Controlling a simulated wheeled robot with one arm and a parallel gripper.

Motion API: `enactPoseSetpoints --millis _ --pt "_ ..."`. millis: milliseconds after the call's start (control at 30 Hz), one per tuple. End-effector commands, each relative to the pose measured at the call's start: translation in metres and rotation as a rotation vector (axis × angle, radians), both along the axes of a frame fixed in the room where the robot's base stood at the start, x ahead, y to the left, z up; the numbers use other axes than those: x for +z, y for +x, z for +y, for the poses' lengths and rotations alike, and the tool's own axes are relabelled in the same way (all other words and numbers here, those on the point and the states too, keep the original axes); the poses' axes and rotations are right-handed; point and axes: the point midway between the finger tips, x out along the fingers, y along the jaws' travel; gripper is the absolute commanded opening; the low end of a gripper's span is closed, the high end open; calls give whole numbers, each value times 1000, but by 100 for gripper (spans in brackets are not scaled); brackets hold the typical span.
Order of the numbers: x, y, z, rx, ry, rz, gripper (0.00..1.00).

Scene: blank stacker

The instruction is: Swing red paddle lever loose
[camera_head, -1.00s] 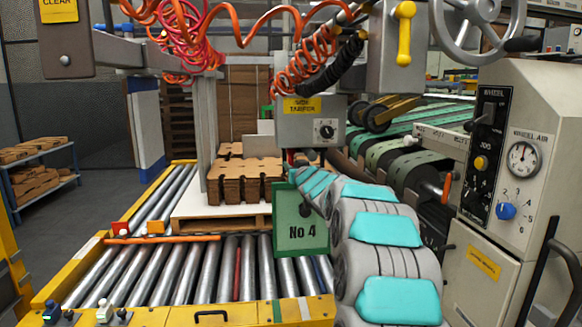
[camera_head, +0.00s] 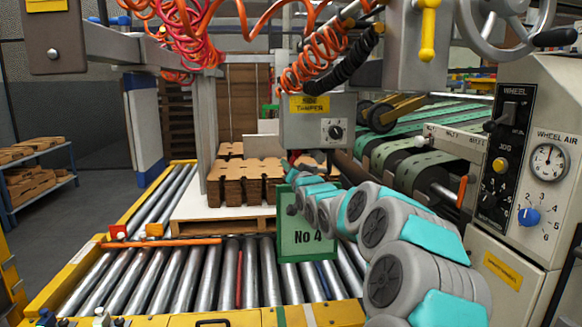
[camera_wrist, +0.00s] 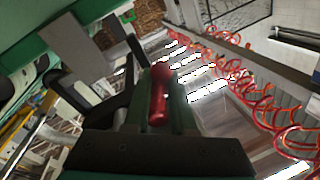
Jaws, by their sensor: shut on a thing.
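The red paddle lever (camera_wrist: 158,97) stands up in the middle of the wrist view, with a rounded red end and a glossy red shaft. My gripper (camera_wrist: 160,76) is shut on it, with a dark finger close on its left side and a dark palm below. How much of the lever lies between the pads is hard to see. In the head view my arm reaches forward past the green "No 4" sign to just below the grey side tamper box (camera_head: 317,122). The lever and my fingertips are not clear there.
The green sign (camera_head: 307,243) hangs close beside my arm. A steel roller conveyor (camera_head: 180,272) with yellow rails lies below. Brown stacked blanks (camera_head: 243,184) sit on a pallet behind. Orange coiled hoses (camera_head: 312,68) hang above. A control cabinet (camera_head: 555,110) stands at right.

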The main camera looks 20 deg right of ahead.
Motion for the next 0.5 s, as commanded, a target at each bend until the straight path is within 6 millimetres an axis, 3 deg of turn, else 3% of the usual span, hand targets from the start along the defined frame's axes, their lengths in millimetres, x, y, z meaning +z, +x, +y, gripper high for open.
enactPoseSetpoints --millis 500 --pt "16 4 15 2 460 -134 0"
